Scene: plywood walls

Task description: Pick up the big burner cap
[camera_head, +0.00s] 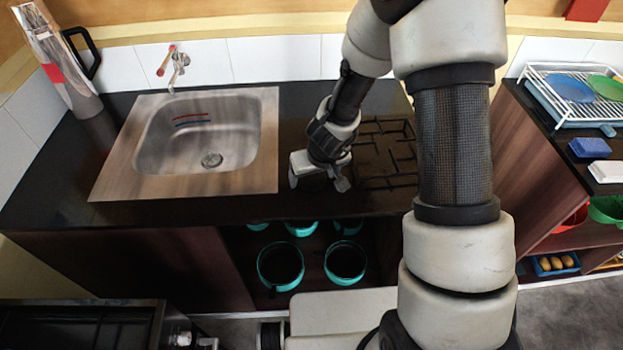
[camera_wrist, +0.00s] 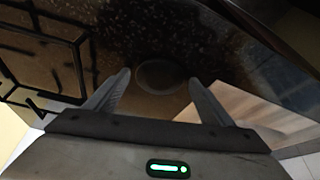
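A dark, flat round disc (camera_wrist: 160,76), which looks like the burner cap, lies on the speckled black countertop in the wrist view. It sits between and beyond the two fingertips of my gripper (camera_wrist: 160,80). The fingers are spread apart with nothing between them that I can see held. In the head view my gripper (camera_head: 320,180) is low over the counter, between the sink and the hob grate. There the disc is hidden or too dark to make out. I cannot tell how high the fingers are above it.
The black hob grate (camera_head: 385,155) is right of my gripper; the sink (camera_head: 205,140) is left. A tall flask (camera_head: 62,62) stands at the far left. Teal-rimmed pots (camera_head: 281,266) sit on the open shelf below. A dish rack (camera_head: 580,95) stands on the right cabinet.

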